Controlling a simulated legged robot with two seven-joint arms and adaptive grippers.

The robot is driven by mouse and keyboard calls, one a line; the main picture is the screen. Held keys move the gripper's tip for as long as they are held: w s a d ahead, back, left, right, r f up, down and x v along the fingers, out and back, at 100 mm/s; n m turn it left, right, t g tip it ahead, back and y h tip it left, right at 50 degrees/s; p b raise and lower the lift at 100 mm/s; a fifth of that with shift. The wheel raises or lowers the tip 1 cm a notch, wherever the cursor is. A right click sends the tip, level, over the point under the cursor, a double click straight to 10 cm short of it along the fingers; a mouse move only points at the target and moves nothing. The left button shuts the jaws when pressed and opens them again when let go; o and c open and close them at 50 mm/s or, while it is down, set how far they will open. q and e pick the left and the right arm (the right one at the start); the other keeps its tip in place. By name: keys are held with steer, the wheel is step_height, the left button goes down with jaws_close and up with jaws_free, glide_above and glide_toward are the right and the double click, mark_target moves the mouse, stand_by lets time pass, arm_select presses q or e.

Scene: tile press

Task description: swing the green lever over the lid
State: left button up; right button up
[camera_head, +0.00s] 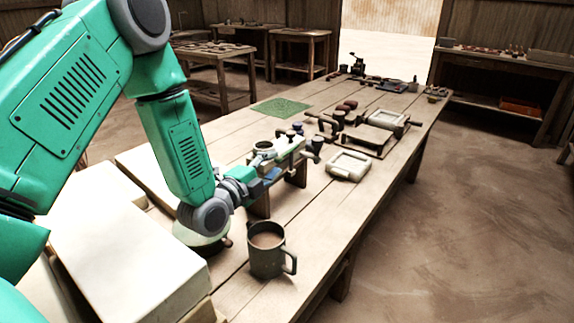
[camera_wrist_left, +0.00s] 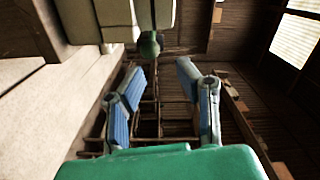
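The press (camera_head: 287,149), with pale green and grey parts, stands on the long wooden table just beyond my left gripper. Its lever and lid are too small to tell apart surely in the head view. In the left wrist view a dark green round knob (camera_wrist_left: 149,46) hangs below a pale block, probably the lever's end. My left gripper (camera_head: 271,177) is low beside the press, partly hidden by its own wrist. The left wrist view shows its blue-padded fingers (camera_wrist_left: 159,76) spread apart, with nothing between the pads. The knob appears between and beyond the fingertips. My right gripper is not in view.
A dark mug (camera_head: 266,257) of brown liquid stands close to my left wrist. Pale slabs (camera_head: 125,262) lie at the left under my arm. A white frame (camera_head: 348,166) lies right of the press. A green mat (camera_head: 281,107) and wooden frames lie farther back.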

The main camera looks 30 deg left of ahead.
mark_target(283, 155)
arm_select(q)
steer(key=w, duration=0.1)
steer(key=w+a+f, duration=0.1)
steer(key=w, duration=0.1)
steer(key=w+a, duration=0.1)
steer(key=w, duration=0.1)
steer(key=shift+w+a+f+b, duration=0.1)
steer(key=shift+a+f+b, duration=0.1)
steer(key=shift+a+b, duration=0.1)
steer(key=shift+w+d, duration=0.9)
steer(key=shift+w, duration=0.25)
steer(key=shift+d+r, duration=0.2)
steer(key=shift+d, duration=0.05)
steer(key=shift+s+a, duration=0.1)
steer(key=shift+a, duration=0.2)
steer(key=c, duration=0.7)
steer(key=shift+a+f, duration=0.15)
steer(key=shift+a, duration=0.15)
jaws_close()
